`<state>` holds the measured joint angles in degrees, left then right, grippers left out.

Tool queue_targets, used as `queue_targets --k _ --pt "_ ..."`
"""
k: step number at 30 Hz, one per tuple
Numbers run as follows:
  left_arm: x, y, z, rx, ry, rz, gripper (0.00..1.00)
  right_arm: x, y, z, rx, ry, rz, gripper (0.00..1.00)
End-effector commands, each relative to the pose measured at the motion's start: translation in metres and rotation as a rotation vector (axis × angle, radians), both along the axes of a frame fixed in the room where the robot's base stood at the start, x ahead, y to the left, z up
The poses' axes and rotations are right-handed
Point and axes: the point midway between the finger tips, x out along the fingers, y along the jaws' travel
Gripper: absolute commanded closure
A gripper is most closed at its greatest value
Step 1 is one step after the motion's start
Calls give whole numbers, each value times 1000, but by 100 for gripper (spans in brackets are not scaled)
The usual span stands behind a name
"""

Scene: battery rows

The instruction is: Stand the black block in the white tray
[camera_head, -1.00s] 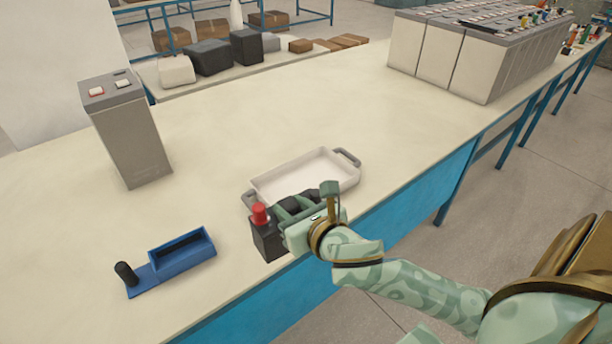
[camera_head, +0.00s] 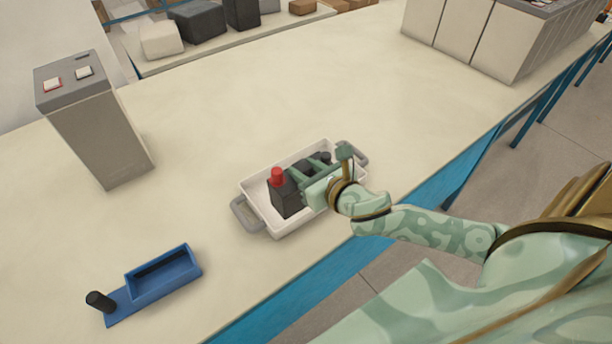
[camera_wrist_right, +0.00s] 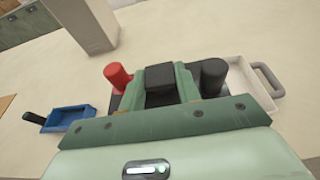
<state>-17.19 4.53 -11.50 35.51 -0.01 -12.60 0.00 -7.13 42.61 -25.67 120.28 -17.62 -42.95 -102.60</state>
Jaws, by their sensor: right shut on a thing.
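The black block (camera_head: 286,198) has a red post and a black post on top and is upright. My right gripper (camera_head: 313,172) is shut on it; in the right wrist view the fingers (camera_wrist_right: 172,84) close around the middle of its top, between the red post and the black post. The white tray (camera_head: 262,215) has grey handles. The block is over or inside the tray; I cannot tell whether its bottom touches the tray floor. In the right wrist view the tray (camera_wrist_right: 238,82) shows partly, behind the block. My left gripper is not in view.
A blue holder (camera_head: 165,276) with a black knob lies at the front left. A tall grey battery case (camera_head: 100,130) stands at the left. Large grey cases (camera_head: 465,35) stand at the back right. The table between is clear. The table's front edge runs close to the tray.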

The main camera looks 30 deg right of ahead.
Motion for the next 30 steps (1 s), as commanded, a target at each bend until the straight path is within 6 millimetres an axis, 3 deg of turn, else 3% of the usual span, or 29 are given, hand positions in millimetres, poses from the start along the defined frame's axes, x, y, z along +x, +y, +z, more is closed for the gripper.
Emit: queue_targets --k 11,15,26,30 --pt "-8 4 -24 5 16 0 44 73 -47 -37 -1 -9 -5 100" --pt "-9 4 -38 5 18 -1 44 90 -57 -66 2 -6 -4 100" --pt "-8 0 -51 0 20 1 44 110 -71 -92 1 -9 -3 100" --pt "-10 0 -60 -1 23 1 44 110 -71 -113 5 -5 -2 100"
